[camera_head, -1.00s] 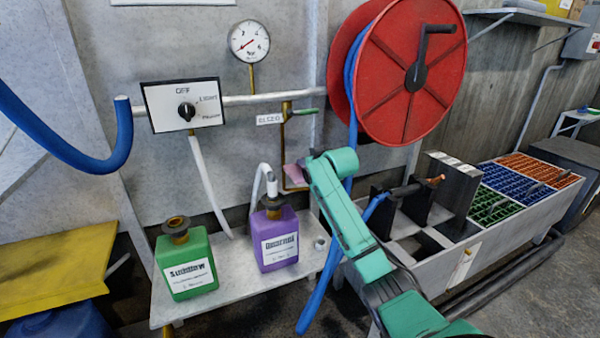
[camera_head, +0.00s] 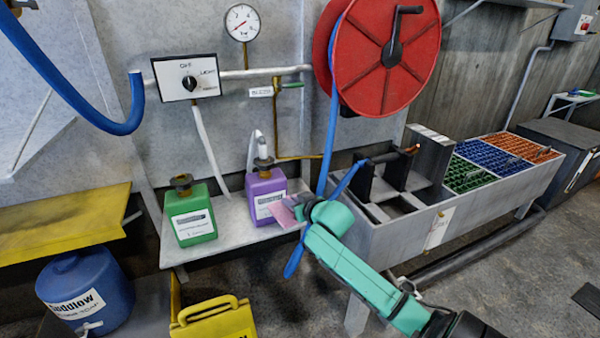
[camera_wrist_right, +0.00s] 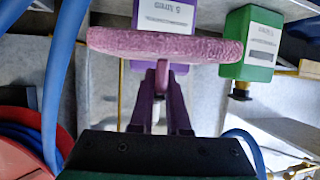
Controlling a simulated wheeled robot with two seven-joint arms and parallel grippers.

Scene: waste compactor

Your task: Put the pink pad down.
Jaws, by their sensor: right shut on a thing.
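The pink pad (camera_wrist_right: 165,46) is held in my right gripper (camera_wrist_right: 162,80), whose dark fingers are shut on the pad's short stem in the right wrist view. In the head view the pad (camera_head: 284,212) is a small pink shape at the end of my teal right arm. My right gripper (camera_head: 298,208) is in front of the purple bottle and appears near the shelf's right front edge. Whether the pad touches the shelf cannot be told. My left gripper is not in view.
A purple bottle (camera_head: 266,193) and a green bottle (camera_head: 190,213) stand on the grey shelf (camera_head: 225,240). A blue hose (camera_head: 334,130) hangs from the red reel (camera_head: 388,55). A trough with coloured crates (camera_head: 420,240) is to the right.

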